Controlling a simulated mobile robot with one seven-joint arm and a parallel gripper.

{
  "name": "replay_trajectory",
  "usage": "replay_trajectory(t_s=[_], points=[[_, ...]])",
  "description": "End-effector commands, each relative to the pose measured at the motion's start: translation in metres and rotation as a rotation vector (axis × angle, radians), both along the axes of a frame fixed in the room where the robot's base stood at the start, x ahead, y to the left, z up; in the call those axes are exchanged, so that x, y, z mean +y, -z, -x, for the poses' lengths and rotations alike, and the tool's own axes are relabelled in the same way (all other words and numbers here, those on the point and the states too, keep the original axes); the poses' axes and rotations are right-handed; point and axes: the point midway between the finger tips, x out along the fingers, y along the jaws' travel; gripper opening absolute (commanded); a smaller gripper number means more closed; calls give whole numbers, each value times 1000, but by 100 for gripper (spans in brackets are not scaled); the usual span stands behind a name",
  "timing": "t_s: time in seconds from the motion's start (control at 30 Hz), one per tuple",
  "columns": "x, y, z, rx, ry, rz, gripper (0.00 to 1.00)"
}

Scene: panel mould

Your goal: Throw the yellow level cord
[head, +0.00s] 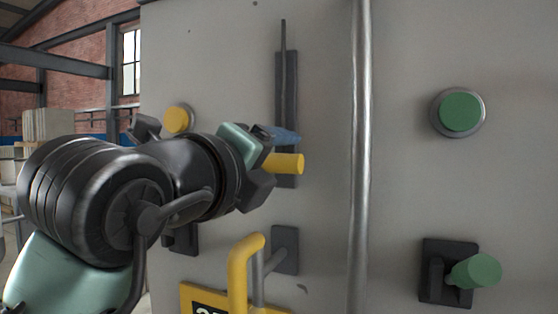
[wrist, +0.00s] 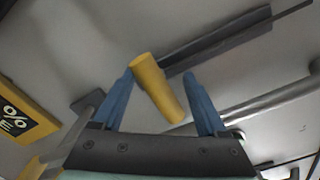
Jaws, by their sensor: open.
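A yellow cylinder handle (head: 288,163) stands out from a dark vertical track (head: 288,75) on the grey panel. It also shows in the wrist view (wrist: 157,88), tilted, between the two blue fingers. My gripper (wrist: 159,77) is open around it, with a gap on each side, wider on the right at the tips. In the head view one blue fingertip shows just above the handle; the other finger is hidden. I cannot tell which part is the cord; a thin dark rod rises above the track.
A vertical metal pipe (head: 361,150) runs close to the right of the track. A bent yellow handle (head: 240,270) juts out below my gripper. A yellow button (head: 178,120) is behind my wrist. A green button (head: 460,112) and green lever (head: 477,270) are beyond the pipe.

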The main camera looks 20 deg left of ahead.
Motion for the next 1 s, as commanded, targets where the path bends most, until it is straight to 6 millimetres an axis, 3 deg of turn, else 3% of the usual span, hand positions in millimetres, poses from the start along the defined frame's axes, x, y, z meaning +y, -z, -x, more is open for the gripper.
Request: replay_trajectory(t_s=[0.07, 0.47, 1.0], points=[[0, 0, 0, 0, 0, 0, 72], [0, 0, 0, 1, 1, -1, 0], [-1, 0, 0, 0, 0, -4, 0]])
